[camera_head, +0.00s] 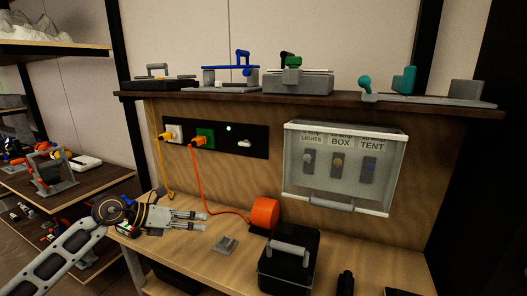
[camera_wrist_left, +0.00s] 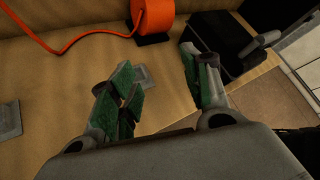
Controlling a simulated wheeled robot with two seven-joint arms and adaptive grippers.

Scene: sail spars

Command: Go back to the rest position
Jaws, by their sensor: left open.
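My left gripper (camera_head: 203,220) reaches in from the left in the head view, above the left part of the wooden bench (camera_head: 188,250). In the left wrist view its green-padded fingers (camera_wrist_left: 160,90) are spread apart with nothing between them. The gripper is open and empty. My right gripper does not show in either view.
A black box with a grey handle (camera_head: 288,262), an orange reel (camera_head: 264,214) and a small grey plate (camera_head: 225,244) are on the bench. A panel with orange plugs (camera_head: 198,141) and a clear-covered switch box (camera_head: 340,165) are on the back board. Shelves (camera_head: 60,190) stand left.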

